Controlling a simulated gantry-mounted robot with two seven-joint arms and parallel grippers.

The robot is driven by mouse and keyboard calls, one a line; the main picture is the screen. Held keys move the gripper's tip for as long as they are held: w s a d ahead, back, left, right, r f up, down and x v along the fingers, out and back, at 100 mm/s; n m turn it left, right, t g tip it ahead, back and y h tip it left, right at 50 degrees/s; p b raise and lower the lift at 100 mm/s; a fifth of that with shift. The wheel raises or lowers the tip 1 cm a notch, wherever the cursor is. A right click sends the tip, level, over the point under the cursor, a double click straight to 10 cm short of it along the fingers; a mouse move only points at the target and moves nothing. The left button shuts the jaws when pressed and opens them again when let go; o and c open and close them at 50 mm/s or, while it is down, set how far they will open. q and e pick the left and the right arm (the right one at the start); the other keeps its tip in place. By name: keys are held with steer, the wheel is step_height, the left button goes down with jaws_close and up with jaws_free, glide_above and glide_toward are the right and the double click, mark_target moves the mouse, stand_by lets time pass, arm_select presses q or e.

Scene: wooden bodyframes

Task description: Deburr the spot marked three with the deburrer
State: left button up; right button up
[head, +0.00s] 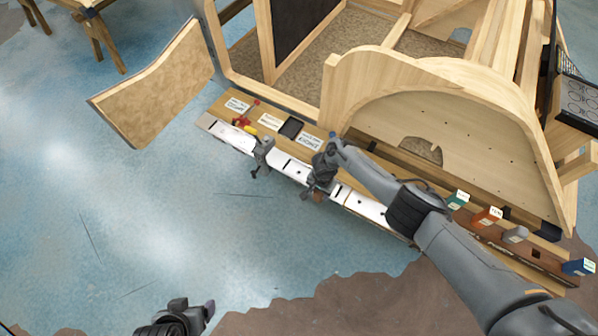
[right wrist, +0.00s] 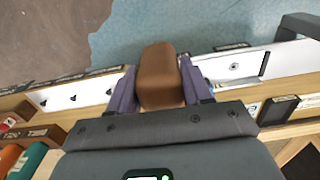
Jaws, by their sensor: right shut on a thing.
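My right gripper (head: 318,188) is over the long white strip (head: 355,203) in the head view. In the right wrist view its two fingers (right wrist: 158,88) are shut on a brown block-like piece (right wrist: 158,72), beside the strip's edge. I cannot tell whether this piece is the deburrer. The strip also shows in the right wrist view (right wrist: 235,65), with dark marks and screws. I cannot read which spot is marked three.
A grey clamp-like piece (head: 262,155) stands on the strip left of my right gripper. Label cards (head: 270,122) and a black tray (head: 291,128) lie behind. Coloured blocks (head: 487,216) stand at the right. A large wooden frame (head: 440,85) rises behind. The blue floor in front is clear.

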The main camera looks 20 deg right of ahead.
steer(key=n, duration=0.5)
steer(key=shift+b, duration=0.4)
steer(key=n, duration=0.3)
steer(key=shift+f, duration=0.1)
steer(key=shift+n+b, duration=0.35)
steer(key=shift+n, duration=0.75)
